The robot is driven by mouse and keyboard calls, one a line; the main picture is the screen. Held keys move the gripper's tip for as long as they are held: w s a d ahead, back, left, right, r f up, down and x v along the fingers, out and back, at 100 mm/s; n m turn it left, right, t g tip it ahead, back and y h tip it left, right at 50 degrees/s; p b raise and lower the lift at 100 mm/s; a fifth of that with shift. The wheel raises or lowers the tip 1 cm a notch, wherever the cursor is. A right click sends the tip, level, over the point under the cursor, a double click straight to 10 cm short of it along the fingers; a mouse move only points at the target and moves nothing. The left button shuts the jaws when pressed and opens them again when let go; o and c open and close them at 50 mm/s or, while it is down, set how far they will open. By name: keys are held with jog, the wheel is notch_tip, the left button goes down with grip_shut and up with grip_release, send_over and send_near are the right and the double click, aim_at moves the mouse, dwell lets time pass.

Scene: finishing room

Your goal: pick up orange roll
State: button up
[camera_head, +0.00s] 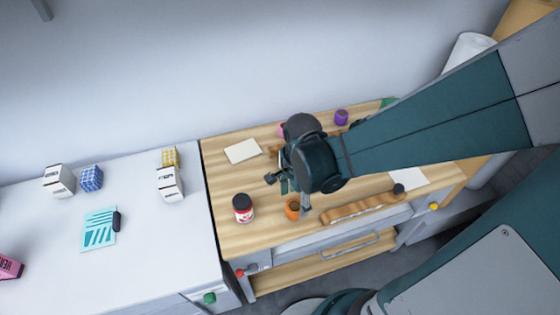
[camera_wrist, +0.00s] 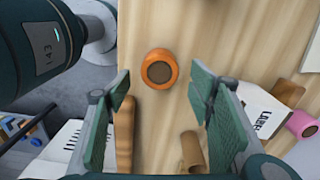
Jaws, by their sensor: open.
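The orange roll (camera_head: 292,211) stands upright on the wooden worktop, near its front edge. In the wrist view the orange roll (camera_wrist: 159,54) shows from above as a ring with a brown core, just beyond the fingertips. My gripper (camera_head: 294,196) is above the worktop, close to the roll, and hides part of it in the head view. In the wrist view my gripper (camera_wrist: 160,88) is open, its two green-padded fingers wide apart with nothing between them. The roll lines up roughly with the middle of the gap.
A red-labelled jar (camera_head: 243,208) stands left of the roll. A long wooden piece (camera_head: 357,207) lies to the right. A brown tube (camera_wrist: 192,150) and a pink roll (camera_wrist: 302,124) are near the right finger. A purple roll (camera_head: 341,117) stands at the back.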

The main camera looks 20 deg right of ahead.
aim_at(296, 206)
jog(key=shift+f, duration=0.1)
jog(key=shift+f+b, duration=1)
jog(key=shift+f, duration=1.5)
jog(key=c, duration=1)
